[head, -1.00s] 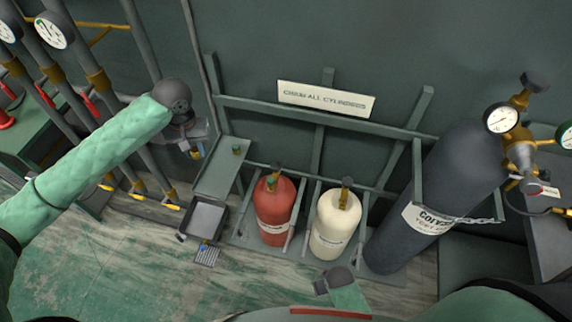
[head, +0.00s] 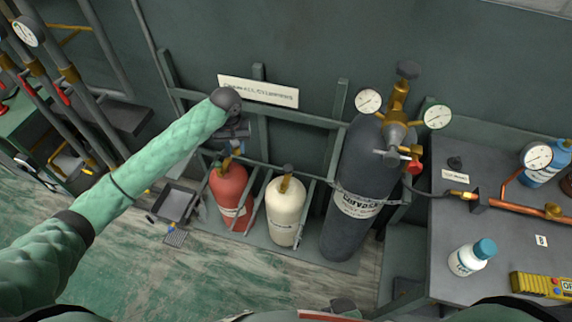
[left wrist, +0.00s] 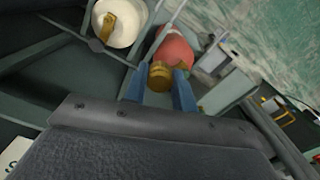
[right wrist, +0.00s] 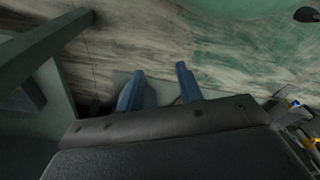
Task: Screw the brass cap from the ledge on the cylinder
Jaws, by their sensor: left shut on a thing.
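A small brass cap (left wrist: 160,76) sits between the two blue fingers of my left gripper (head: 228,152), which is shut on it. In the head view this gripper is right above the top of the red cylinder (head: 232,200). In the left wrist view the red cylinder (left wrist: 176,48) lies just beyond the cap; I cannot tell whether the cap touches its valve. A cream cylinder (head: 286,212) with a brass valve stands to the right of it. My arm largely hides the ledge in the head view. My right gripper (right wrist: 158,85) is open and empty, low in front of the rack.
A large dark chained cylinder (head: 356,195) with gauges stands on the right. Beyond it a grey bench (head: 450,225) holds a white bottle (head: 472,257) and a yellow device (head: 540,285). A dark tray (head: 176,204) lies on the floor left of the red cylinder. A rack rail runs behind the cylinders.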

